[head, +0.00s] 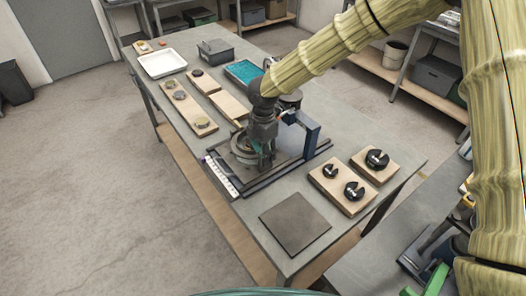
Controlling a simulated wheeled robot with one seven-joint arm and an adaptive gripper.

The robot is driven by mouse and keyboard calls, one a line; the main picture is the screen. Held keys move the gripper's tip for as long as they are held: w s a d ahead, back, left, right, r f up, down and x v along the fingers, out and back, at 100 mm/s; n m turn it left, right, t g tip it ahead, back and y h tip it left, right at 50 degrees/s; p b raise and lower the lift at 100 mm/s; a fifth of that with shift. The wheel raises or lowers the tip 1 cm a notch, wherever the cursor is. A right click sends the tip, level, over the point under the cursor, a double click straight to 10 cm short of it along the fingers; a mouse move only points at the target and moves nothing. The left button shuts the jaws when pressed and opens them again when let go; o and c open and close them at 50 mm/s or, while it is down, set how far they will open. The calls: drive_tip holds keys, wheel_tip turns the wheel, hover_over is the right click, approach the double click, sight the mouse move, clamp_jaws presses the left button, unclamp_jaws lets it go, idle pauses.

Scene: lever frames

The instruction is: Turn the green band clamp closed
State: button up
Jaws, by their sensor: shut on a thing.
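The green band clamp (240,152) sits on the fixture in the middle of the workbench, as a low round dark-green ring. My gripper (263,150) reaches down onto its right side from above and is shut on a part of the clamp. The fingers and wrist hide much of the clamp, so I cannot tell how far its band is closed.
A blue upright block (305,130) stands close right of my gripper. A marked white strip (221,177) lies along the fixture's left edge. Boards with black round parts (354,189) lie to the right, a dark square plate (295,222) in front. A white tray (162,64) stands at the back.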

drive_tip(key=shift+s+d+r+p, duration=0.15)
drive_tip(key=shift+r+p, duration=0.1)
drive_tip(key=shift+r, duration=0.1)
drive_tip(key=shift+s+d+r+p, duration=0.1)
drive_tip(key=shift+s+r+p, duration=0.05)
drive_tip(key=shift+r+p, duration=0.15)
drive_tip(key=shift+w+a+r+p, duration=0.15)
drive_tip(key=shift+r+p, duration=1.15)
drive_tip(key=shift+r, duration=0.7)
drive_tip(key=shift+r+p, duration=2.45)
drive_tip(key=shift+r, duration=0.9)
drive_tip(key=shift+p, duration=0.3)
wheel_tip(320, 180, up, 12)
